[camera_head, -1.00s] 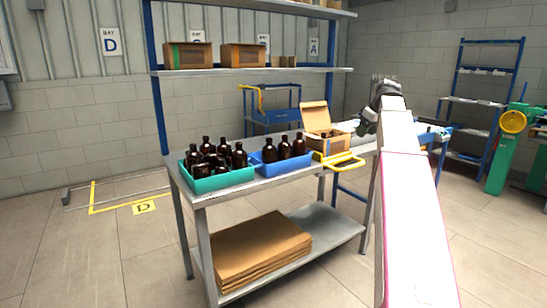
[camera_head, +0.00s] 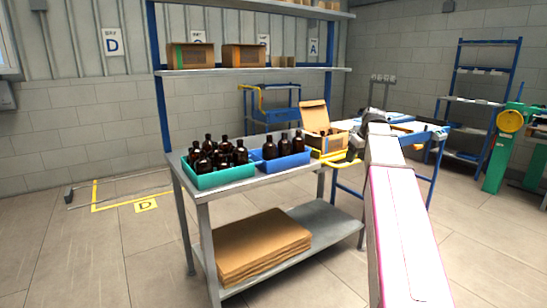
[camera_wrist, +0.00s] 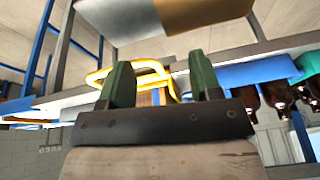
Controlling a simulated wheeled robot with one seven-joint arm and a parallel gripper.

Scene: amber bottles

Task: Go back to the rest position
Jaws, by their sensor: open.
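My gripper (camera_head: 357,146) is beside the right end of the workbench (camera_head: 262,181), partly hidden by my own arm in the head view. In the wrist view my gripper (camera_wrist: 162,82) shows two dark green fingers spread apart with nothing held between them. The wrist picture is upside down. A yellow frame-like handle (camera_wrist: 136,67) shows behind the fingers; I cannot tell the gap between them.
A teal bin (camera_head: 222,179) and a blue bin (camera_head: 280,163) hold amber bottles on the workbench. An open cardboard box (camera_head: 313,121) stands at its right end. Flat cardboard (camera_head: 258,249) lies on the lower shelf. Floor at left is mostly clear.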

